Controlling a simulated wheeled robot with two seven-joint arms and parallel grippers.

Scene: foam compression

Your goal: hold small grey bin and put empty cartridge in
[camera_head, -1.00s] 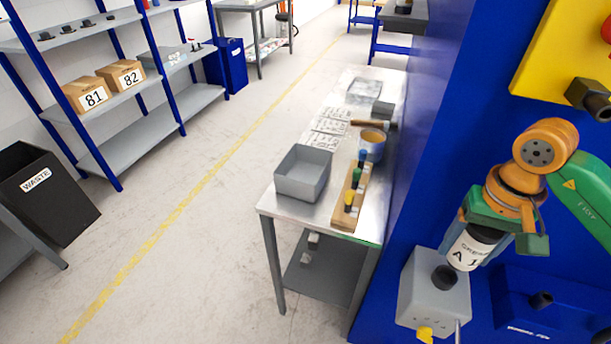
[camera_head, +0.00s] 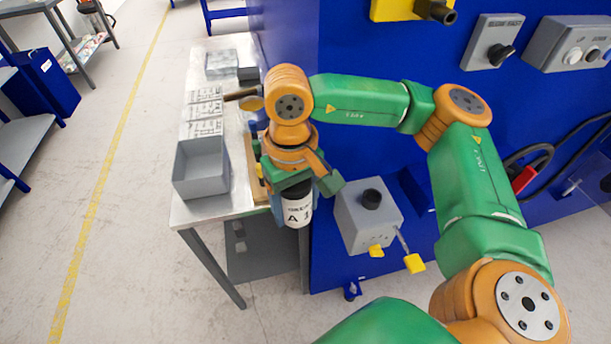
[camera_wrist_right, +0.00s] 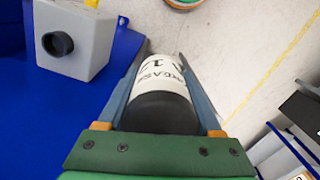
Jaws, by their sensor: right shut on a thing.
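The cartridge (camera_head: 298,207) is black and white, with a label reading "GREASE" and "A 1". My right gripper (camera_head: 296,203) is shut on it and holds it in the air, at the right of the metal bench's near end. In the right wrist view the cartridge (camera_wrist_right: 160,92) lies between the two blue-grey fingers. The small grey bin (camera_head: 201,167) stands upright on the near left part of the bench (camera_head: 211,208), to the left of my right gripper. The bin looks empty. My left gripper is not in view.
A grey box with a black socket (camera_head: 368,216) sticks out from the blue machine, right of the cartridge. Printed sheets (camera_head: 204,110) and a clear tray (camera_head: 221,63) lie farther back on the bench. A blue bin (camera_head: 47,82) stands at the left. The floor left of the bench is clear.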

